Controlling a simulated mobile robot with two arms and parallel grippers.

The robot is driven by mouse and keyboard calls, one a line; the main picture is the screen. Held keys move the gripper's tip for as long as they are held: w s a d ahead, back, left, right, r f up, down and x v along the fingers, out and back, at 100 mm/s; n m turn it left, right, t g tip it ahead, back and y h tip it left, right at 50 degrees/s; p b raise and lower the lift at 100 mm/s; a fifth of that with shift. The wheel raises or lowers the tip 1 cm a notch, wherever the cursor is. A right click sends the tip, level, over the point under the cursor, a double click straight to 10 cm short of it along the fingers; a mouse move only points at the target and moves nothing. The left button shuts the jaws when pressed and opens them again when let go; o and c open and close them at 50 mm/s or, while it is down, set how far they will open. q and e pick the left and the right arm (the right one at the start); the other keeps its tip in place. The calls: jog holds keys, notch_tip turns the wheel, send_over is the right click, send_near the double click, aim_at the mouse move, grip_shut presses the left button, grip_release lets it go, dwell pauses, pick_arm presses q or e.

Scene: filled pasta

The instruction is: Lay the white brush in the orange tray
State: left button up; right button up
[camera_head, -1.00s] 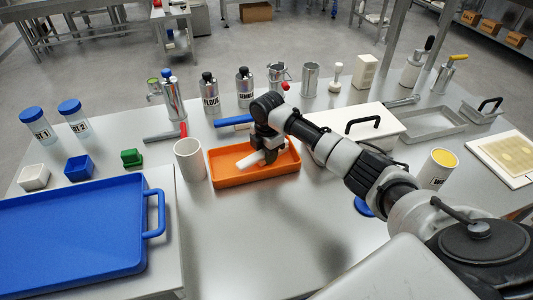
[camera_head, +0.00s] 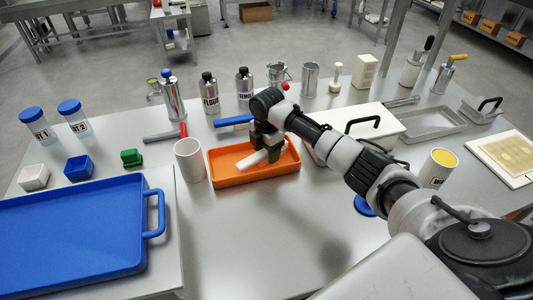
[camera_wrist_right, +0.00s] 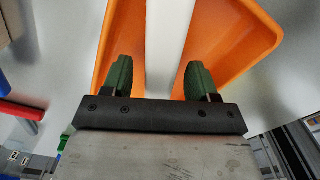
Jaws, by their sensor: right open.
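The white brush (camera_head: 257,158) lies in the orange tray (camera_head: 228,180), slanting across it. In the right wrist view the brush's white body (camera_wrist_right: 168,45) runs between my right gripper's fingers, with a gap on each side. The orange tray (camera_wrist_right: 238,48) shows beneath it there. My right gripper (camera_head: 266,150) is over the tray, open, with its green fingertips either side of the brush; its fingers also show in the right wrist view (camera_wrist_right: 158,78). Part of the brush is hidden behind the gripper in the head view. My left gripper is not in view.
A white cup (camera_head: 189,160) stands just left of the orange tray. A white box with a black handle (camera_head: 350,140) is to its right. Bottles and canisters line the back. A blue tray (camera_head: 75,240) is at front left. The table front centre is clear.

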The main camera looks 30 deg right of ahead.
notch_tip(320, 180, up, 11)
dwell(0.3)
jog(key=shift+f, duration=0.1)
